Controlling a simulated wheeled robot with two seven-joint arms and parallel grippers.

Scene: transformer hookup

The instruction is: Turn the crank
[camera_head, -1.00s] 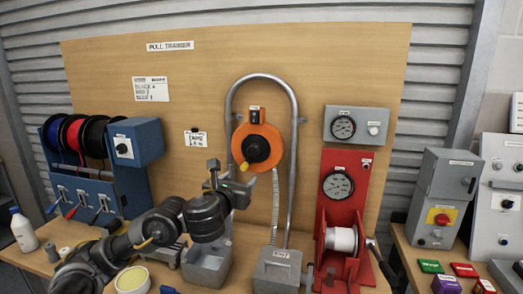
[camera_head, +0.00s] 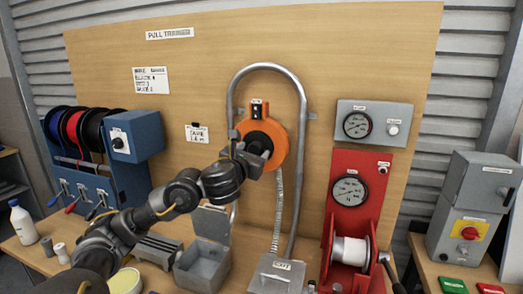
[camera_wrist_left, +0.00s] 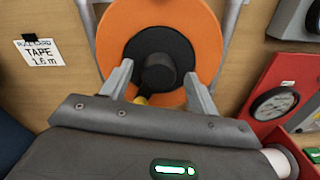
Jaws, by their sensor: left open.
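An orange reel (camera_head: 279,138) with a black hub is mounted on the wooden board. In the left wrist view the orange reel (camera_wrist_left: 204,30) fills the top, with a round black knob (camera_wrist_left: 158,72) at its hub and a bit of yellow handle (camera_wrist_left: 142,99) below it. My left gripper (camera_head: 258,150) is in front of the reel, covering its hub in the head view. Its fingers (camera_wrist_left: 158,78) are open, one on each side of the knob; contact cannot be told. A red winch (camera_head: 355,215) with a white drum and a side crank (camera_head: 389,267) stands at right.
A bent metal pipe (camera_head: 303,120) arches around the reel. A blue spool rack (camera_head: 130,185) stands at left. A grey switch box (camera_head: 475,205) is at far right.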

